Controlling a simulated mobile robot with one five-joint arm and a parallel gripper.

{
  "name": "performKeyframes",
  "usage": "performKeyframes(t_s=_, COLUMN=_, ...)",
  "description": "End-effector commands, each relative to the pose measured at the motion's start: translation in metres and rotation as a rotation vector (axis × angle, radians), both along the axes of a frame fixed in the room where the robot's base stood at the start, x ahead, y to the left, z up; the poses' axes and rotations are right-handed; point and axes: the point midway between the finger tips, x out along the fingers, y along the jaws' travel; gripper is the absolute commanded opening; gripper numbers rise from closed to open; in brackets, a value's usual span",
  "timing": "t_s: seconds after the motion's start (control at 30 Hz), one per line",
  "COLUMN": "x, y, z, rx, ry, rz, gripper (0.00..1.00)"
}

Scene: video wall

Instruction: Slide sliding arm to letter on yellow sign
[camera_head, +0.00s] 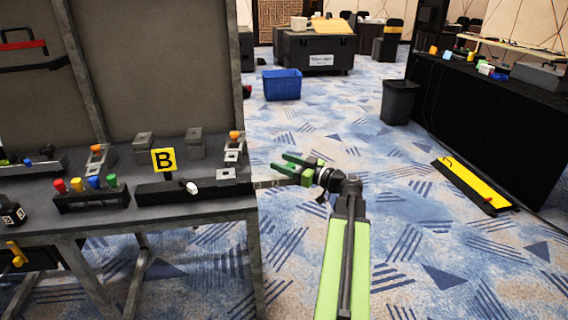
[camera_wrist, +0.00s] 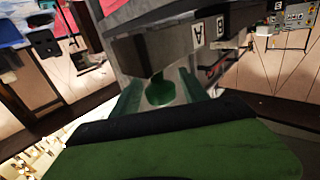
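The yellow sign (camera_head: 163,160) with a black B stands on the grey workbench at the left. Before it lies a long dark slide fixture (camera_head: 160,191) with a white knob (camera_head: 192,187) on top. A dark strip with small pale marks (camera_head: 266,184) shows past the bench's right edge, close to my gripper. My gripper (camera_head: 284,166) points left beside that edge, its green fingers apart. In the wrist view a dark block carries white labels A (camera_wrist: 197,34) and B (camera_wrist: 221,24). A round green piece (camera_wrist: 160,92) shows between the fingers; I cannot tell what it belongs to.
Coloured buttons (camera_head: 88,184) and grey blocks (camera_head: 195,140) stand on the bench (camera_head: 215,207). A blue crate (camera_head: 282,84), a dark bin (camera_head: 400,101) and a yellow-black floor piece (camera_head: 473,183) stand farther off. The carpet between bench and black-draped table (camera_head: 470,125) is mostly clear.

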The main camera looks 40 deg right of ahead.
Motion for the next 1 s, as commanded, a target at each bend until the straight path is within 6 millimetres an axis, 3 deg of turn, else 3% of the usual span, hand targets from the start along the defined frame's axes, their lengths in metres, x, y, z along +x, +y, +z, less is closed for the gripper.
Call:
performKeyframes(t_s=0.2, x=0.000, y=0.002, z=0.000, rx=0.000, ry=0.000, rz=0.002, gripper=0.52)
performKeyframes(t_s=0.33, x=-0.013, y=-0.001, z=0.000, rx=0.000, ry=-0.001, rz=0.002, gripper=0.52)
performKeyframes(t_s=0.8, x=-0.134, y=-0.032, z=0.000, rx=0.000, ry=0.000, rz=-0.001, gripper=0.52)
performKeyframes(t_s=1.0, x=-0.163, y=-0.038, z=0.000, rx=0.000, ry=0.000, rz=0.001, gripper=0.52)
